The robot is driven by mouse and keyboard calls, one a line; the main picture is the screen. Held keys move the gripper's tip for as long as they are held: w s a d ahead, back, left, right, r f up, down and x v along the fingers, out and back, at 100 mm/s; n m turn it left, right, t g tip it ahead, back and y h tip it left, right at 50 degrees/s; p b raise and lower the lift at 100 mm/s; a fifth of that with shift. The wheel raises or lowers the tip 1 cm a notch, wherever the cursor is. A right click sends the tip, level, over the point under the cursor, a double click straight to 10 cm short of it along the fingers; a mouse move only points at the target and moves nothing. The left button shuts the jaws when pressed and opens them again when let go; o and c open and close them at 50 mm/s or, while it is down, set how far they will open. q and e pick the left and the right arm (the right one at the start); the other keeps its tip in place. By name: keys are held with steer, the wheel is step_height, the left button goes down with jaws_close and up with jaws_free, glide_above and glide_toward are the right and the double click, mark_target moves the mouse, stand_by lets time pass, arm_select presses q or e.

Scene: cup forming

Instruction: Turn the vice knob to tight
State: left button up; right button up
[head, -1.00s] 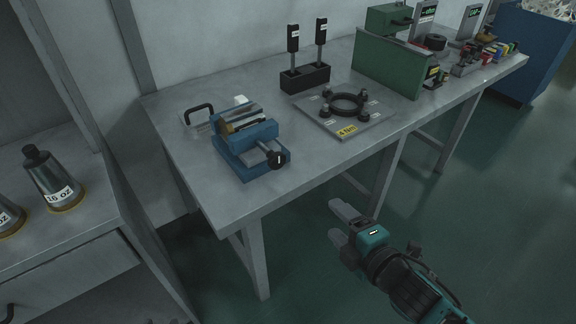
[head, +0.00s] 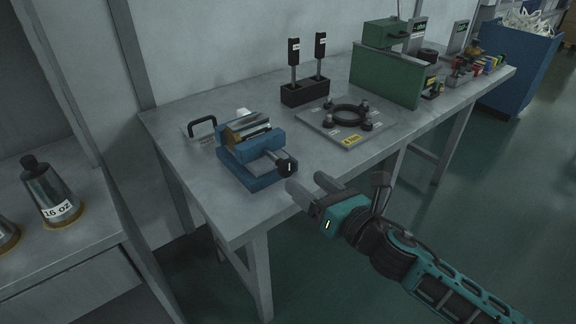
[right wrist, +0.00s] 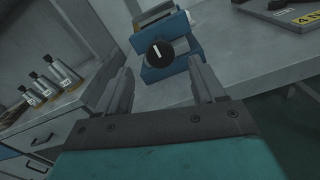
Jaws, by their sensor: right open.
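The blue vice (head: 252,154) sits near the left end of the grey table, with a metal piece between its jaws. Its black knob (head: 287,168) with a white mark is on the side facing me, at the table's front edge. The knob also shows in the right wrist view (right wrist: 159,53), its white mark close to upright, beyond and between my fingers. My right gripper (head: 308,186) is open and empty, just in front of the knob and apart from it. In the right wrist view its two fingers (right wrist: 165,86) stand wide apart. My left gripper is not in view.
A plate with a black ring (head: 348,116) lies right of the vice. A black holder with two upright rods (head: 305,92) stands behind. A green machine (head: 385,75) is farther right. The floor before the table is clear.

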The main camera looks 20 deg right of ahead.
mark_target(290, 169)
steer(key=x, duration=0.7)
steer(key=shift+w+a+f, duration=0.1)
steer(key=shift+w, duration=0.05)
steer(key=shift+c, duration=0.3)
steer(key=c, duration=1)
